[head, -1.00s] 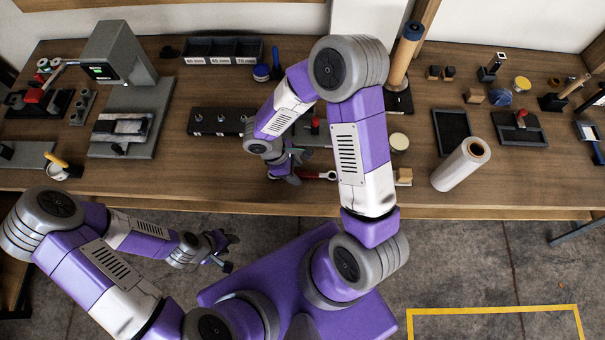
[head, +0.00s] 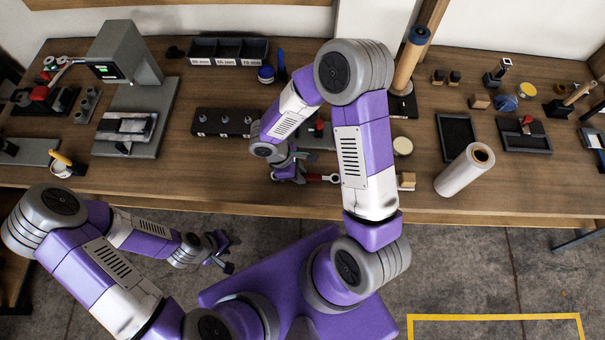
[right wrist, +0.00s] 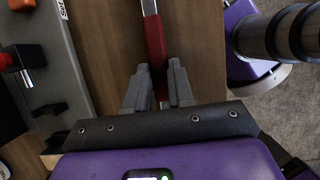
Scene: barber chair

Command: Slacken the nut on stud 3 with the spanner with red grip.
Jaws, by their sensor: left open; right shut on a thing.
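The spanner with red grip (head: 316,177) lies near the front of the bench, partly hidden by my right arm. My right gripper (head: 287,172) is shut on it. In the right wrist view the red grip (right wrist: 155,45) runs between the two fingers (right wrist: 158,88), with bare metal beyond it at the top. The black stud block (head: 224,123) stands behind and left of that gripper, with a row of studs and small labels too small to read; I cannot tell which is stud 3. My left gripper (head: 222,258) is open and empty, in front of the bench.
Three labelled bins (head: 229,52) stand at the back. A grey press-like machine (head: 130,90) is on the left, near a white cup (head: 62,168). A white roll (head: 464,170) and black trays (head: 457,138) are on the right. Bench in front of the stud block is clear.

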